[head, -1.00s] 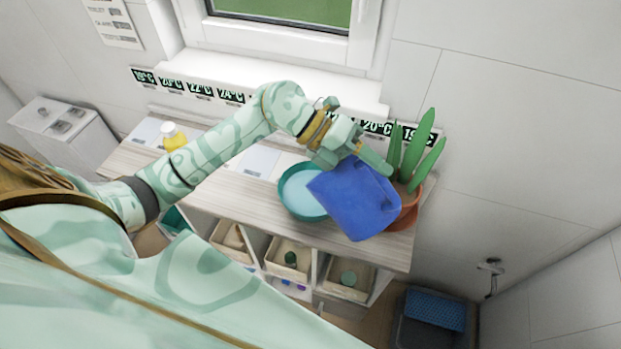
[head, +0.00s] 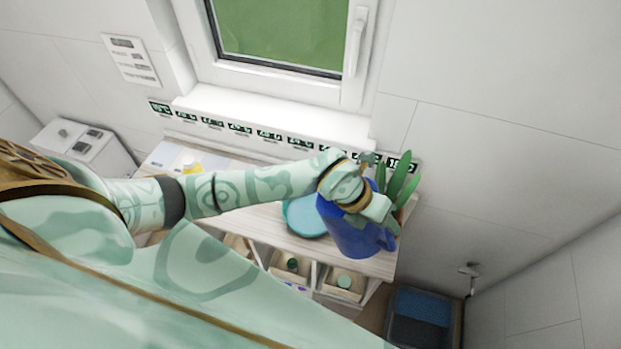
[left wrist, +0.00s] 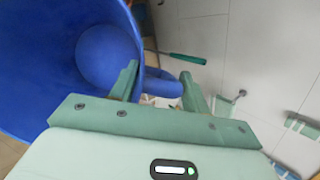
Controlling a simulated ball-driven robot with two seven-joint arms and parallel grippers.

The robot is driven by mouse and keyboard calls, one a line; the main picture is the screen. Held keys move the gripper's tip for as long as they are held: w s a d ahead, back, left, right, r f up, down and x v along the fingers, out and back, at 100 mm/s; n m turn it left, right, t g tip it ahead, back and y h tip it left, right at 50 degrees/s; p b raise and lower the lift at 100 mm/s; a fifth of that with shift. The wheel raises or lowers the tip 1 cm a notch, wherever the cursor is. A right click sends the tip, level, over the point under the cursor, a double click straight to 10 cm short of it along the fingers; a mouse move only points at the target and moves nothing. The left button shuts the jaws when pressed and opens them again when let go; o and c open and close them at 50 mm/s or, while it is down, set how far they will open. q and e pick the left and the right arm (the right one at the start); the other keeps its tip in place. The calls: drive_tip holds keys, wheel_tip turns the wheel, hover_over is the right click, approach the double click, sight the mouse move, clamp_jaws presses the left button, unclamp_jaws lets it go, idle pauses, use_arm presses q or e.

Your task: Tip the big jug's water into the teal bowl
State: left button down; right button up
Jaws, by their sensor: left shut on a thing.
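The big blue jug (head: 350,238) is above the right part of the shelf top, right of the teal bowl (head: 303,232) and partly overlapping it in the head view. My left gripper (head: 378,207) is shut on the jug near its top. In the left wrist view the jug (left wrist: 40,75) fills the left side, its inside showing as plain blue; I cannot tell whether water is in it. The fingers of my left gripper (left wrist: 160,88) are on either side of a blue part of the jug. The bowl's inside looks pale blue, and the jug and arm hide part of it. My right gripper is out of view.
A potted plant (head: 398,180) stands just behind and right of the jug, close to my gripper. Cubbies with bins (head: 343,281) are below. A window (head: 280,35) is behind.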

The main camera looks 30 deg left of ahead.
sight(396, 250)
use_arm(q)
drive_tip(key=shift+s+d+r+m+y+p, duration=0.2)
drive_tip(key=shift+d+y+p, duration=0.35)
drive_tip(key=shift+p, duration=1.2)
drive_tip(key=shift+s+d+r+m+y+p, duration=0.1)
drive_tip(key=shift+d+r+y+p, duration=0.35)
drive_tip(key=shift+p, duration=1.25)
drive_tip(key=shift+d+f+t+b, duration=0.3)
drive_tip(key=shift+d+f+b, duration=0.1)
drive_tip(key=shift+d+f, duration=0.45)
drive_tip(key=shift+d, duration=0.05)
drive_tip(key=shift+f+y, duration=0.3)
drive_tip(key=shift+y, duration=0.1)
drive_tip(key=shift+s+d+f, duration=0.15)
drive_tip(key=shift+s+d, duration=0.05)
drive_tip(key=shift+f+y, duration=0.3)
drive_tip(key=shift+y, duration=0.1)
drive_tip(key=shift+s+d+f+m, duration=0.1)
drive_tip(key=shift+d+f+m, duration=0.1)
drive_tip(key=shift+d+m, duration=0.15)
drive_tip(key=shift+s+d+f+t+y, duration=0.2)
drive_tip(key=shift+d+f+t+y, duration=0.25)
drive_tip(key=shift+y, duration=0.45)
